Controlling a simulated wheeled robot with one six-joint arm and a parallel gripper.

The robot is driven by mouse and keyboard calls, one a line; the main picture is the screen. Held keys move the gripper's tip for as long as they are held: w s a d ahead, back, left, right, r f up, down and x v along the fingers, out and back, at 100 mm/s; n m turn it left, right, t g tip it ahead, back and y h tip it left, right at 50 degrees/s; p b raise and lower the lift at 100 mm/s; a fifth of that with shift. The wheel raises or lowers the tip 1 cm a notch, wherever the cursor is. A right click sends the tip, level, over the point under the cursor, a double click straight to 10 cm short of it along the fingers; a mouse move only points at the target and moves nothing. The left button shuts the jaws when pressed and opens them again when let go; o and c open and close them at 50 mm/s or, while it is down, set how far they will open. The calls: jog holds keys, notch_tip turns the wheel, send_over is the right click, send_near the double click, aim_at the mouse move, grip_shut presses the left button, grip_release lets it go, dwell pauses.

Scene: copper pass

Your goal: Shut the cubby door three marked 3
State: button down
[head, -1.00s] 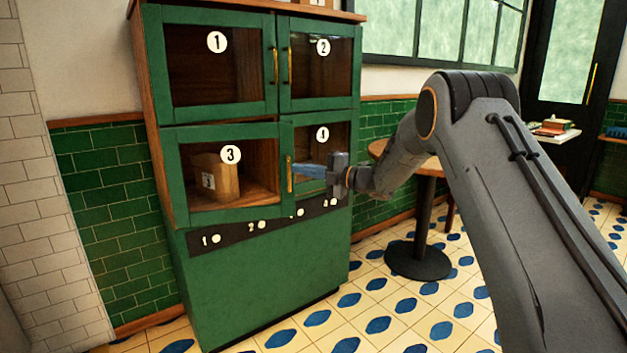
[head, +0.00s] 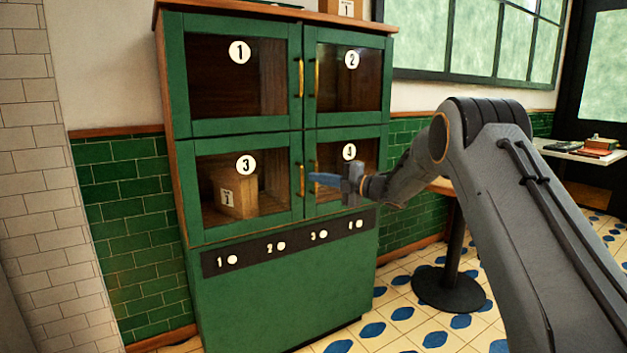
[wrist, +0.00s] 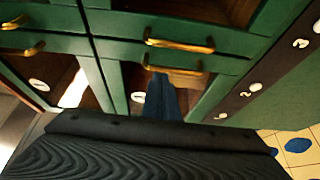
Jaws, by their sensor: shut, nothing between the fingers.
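The cubby door marked 3 (head: 246,165) is the lower left glazed green door of the cabinet. It looks flush with the frame and the doors around it, with no visible gap. Its brass handle (head: 301,180) stands upright at its right edge. A wooden box with a label (head: 235,195) shows behind its glass. My gripper (head: 323,178) is shut and empty, in front of the door marked 4 near its handle, just right of door 3. In the wrist view, the blue fingers (wrist: 160,97) point at the cabinet front close to a pair of brass handles; contact cannot be told.
The doors marked 1 (head: 239,52), 2 (head: 352,59) and 4 (head: 349,152) look shut. A dark strip with numbered white knobs (head: 290,243) runs below. A round table with a black base (head: 448,290) stands right of the cabinet, behind my arm. Tiled floor is open in front.

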jog(key=w+d, duration=0.2)
jog(key=d, duration=0.9)
notch_tip(320, 180, up, 7)
jog(key=w+m+t+h, duration=0.1)
jog(key=m+t+h, duration=0.45)
jog(key=m, duration=0.35)
jog(key=s+d+f+m+g+h+p, duration=0.1)
jog(key=s+d+f+m+g+h, duration=0.3)
jog(key=s, duration=1.7)
jog(key=s+a+f+m+g+h, duration=0.15)
jog(key=s+f+m+g, duration=0.55)
jog(key=s, duration=1.4)
jog(key=s+d+f+m+g+h+p, duration=0.1)
jog(key=s+d+f+m+g+h, duration=0.4)
jog(key=s, duration=1.7)
jog(key=d+r+m+t+p, duration=0.1)
jog(key=d+r+m+p, duration=0.4)
jog(key=r+p, duration=0.4)
jog(key=d+p, duration=0.1)
jog(key=p, duration=0.6)
jog(key=shift+w+r+t, duration=0.25)
jog(key=shift+w+t, duration=0.05)
jog(key=shift+t, duration=0.05)
